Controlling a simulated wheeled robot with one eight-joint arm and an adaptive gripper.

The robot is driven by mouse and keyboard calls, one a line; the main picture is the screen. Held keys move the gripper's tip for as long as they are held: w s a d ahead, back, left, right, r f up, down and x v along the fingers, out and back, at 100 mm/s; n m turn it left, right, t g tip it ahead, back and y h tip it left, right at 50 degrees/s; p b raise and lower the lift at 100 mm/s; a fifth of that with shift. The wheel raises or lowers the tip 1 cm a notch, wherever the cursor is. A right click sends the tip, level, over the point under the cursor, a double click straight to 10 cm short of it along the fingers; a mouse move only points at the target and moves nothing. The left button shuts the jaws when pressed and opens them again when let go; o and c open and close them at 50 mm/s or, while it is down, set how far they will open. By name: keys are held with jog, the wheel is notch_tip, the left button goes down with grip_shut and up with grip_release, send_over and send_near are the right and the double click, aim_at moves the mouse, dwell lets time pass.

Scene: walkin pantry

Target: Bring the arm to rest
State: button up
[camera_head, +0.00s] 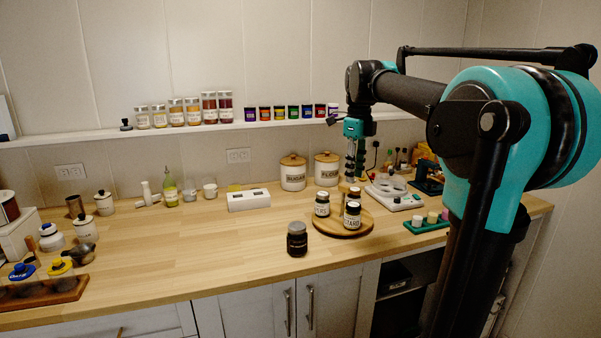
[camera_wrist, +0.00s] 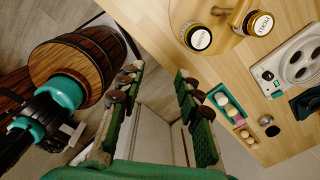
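My arm rises at the right of the head view, with its upper link reaching left over the counter. My gripper (camera_head: 352,179) hangs from it, fingers down, over the back of the round wooden tray (camera_head: 342,232). In the wrist view my gripper (camera_wrist: 158,72) has its two green fingers apart, with nothing between them. Two dark, white-labelled jars stand on the tray, one at the left (camera_head: 322,205) and one at the right (camera_head: 352,216). Another jar top shows behind them, close to the fingertips; the picture does not settle whether they touch.
A dark jar (camera_head: 297,240) stands on the counter (camera_head: 190,245) left of the tray. Two canisters (camera_head: 293,173) stand behind. A white scale-like device (camera_head: 394,194) and a green holder (camera_head: 427,224) are at the right. The counter's left-centre is clear. A shelf (camera_head: 180,130) carries several jars.

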jog(key=s+d+f+n+t, duration=0.1)
jog(key=s+f+n, duration=0.6)
jog(key=f, duration=0.4)
jog(key=s+d+f+n+t, duration=0.1)
jog(key=s+f+n, duration=0.6)
jog(key=f+n, duration=0.3)
jog(key=s+d+f+n+t, duration=0.1)
jog(key=s+f+n+t, duration=0.1)
jog(key=s+f+n, duration=0.5)
notch_tip(320, 180, down, 5)
jog(key=shift+s+d+f+n, duration=0.2)
jog(key=shift+d+n, duration=0.15)
jog(key=shift+n, duration=0.55)
